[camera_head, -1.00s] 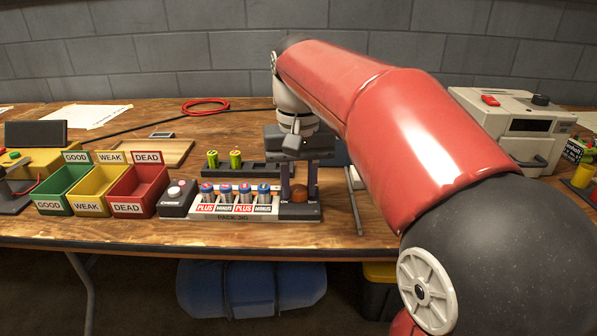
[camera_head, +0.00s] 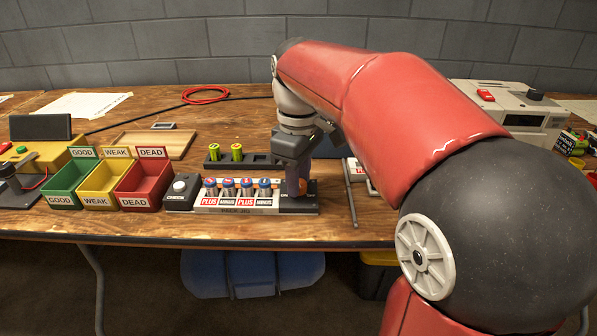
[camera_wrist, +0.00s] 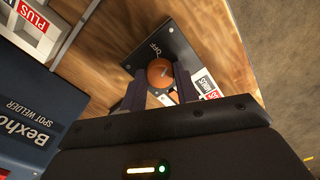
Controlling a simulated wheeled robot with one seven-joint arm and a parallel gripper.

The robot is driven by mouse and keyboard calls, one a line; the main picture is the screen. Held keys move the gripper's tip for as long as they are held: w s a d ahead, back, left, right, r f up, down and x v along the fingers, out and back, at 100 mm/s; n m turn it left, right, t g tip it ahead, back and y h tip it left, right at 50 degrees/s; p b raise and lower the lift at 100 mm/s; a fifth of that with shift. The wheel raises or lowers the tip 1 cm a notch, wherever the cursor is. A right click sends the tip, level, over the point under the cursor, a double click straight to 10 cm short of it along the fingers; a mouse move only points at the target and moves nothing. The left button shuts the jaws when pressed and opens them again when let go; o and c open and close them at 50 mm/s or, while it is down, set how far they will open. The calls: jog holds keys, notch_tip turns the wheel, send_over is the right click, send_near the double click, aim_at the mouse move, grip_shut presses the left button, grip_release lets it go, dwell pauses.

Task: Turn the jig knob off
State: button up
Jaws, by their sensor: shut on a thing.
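The jig (camera_head: 235,211) stands near the table's front edge, with several batteries in a row on its PLUS and MINUS slots. Its round orange knob (camera_head: 303,187) is at the right end, partly hidden by my fingers. In the wrist view the knob (camera_wrist: 160,72) sits on a black plate (camera_wrist: 181,48) with an OFF label beside it. My gripper (camera_head: 294,186) points down, and its dark fingers are shut on the knob, one on each side in the wrist view (camera_wrist: 159,86). I cannot tell the knob's setting.
GOOD, WEAK and DEAD bins (camera_head: 140,203) and a button box (camera_head: 180,192) stand left of the jig. A black holder (camera_head: 262,160) with two green batteries is behind it. A dark blue spot welder (camera_wrist: 28,105) is close to my gripper. A grey rod (camera_head: 350,195) lies right.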

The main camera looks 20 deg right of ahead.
jog(key=n, duration=0.3)
jog(key=shift+n, duration=2.3)
jog(key=o, duration=1)
jog(key=shift+c, duration=0.2)
notch_tip(320, 180, up, 8)
jog(key=shift+f, duration=0.1)
